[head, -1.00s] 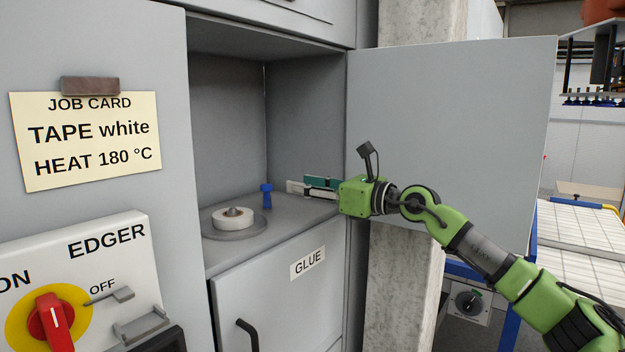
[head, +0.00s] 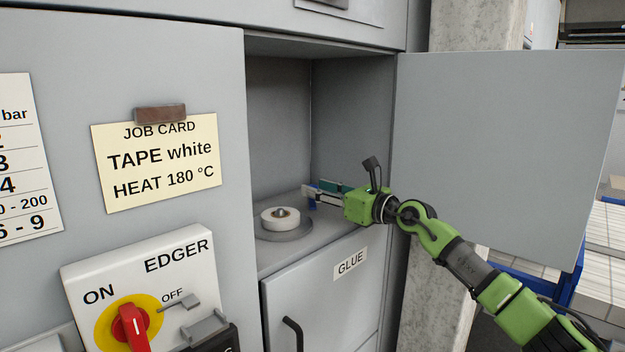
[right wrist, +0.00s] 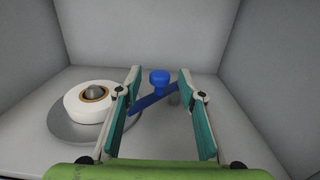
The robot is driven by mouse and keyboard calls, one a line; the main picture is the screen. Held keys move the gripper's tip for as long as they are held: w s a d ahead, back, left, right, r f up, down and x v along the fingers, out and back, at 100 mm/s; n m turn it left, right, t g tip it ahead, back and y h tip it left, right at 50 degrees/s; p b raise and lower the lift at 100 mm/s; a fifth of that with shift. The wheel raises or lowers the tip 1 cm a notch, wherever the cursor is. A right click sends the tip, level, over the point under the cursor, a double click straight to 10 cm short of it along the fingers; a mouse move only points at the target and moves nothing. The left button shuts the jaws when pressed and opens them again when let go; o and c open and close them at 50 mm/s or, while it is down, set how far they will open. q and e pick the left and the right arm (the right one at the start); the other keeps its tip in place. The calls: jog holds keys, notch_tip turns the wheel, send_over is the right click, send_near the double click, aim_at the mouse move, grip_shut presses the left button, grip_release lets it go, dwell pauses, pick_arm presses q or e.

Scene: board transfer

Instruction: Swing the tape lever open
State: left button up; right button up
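The blue tape lever (right wrist: 153,103) has a round knob on top and a bar slanting down to the left. In the right wrist view its knob shows between my fingertips, and its lower left end reaches the left finger. My right gripper (head: 318,191) is inside the open compartment, its fingers spread either side of the lever; I cannot tell whether they touch it. In the head view the lever (head: 311,203) is mostly hidden behind the fingers. A white tape roll (head: 280,218) sits on a round grey plate (head: 289,236) left of the lever. My left gripper is not in view.
The compartment door (head: 505,150) stands open at the right, behind my right arm. Compartment walls enclose the gripper. Below is a GLUE door (head: 320,300) with a black handle. An EDGER switch panel (head: 190,262) and job card (head: 158,165) are at the left.

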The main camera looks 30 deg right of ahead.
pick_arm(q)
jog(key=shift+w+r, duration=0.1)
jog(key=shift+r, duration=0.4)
pick_arm(e)
jog(key=shift+x, duration=1.4)
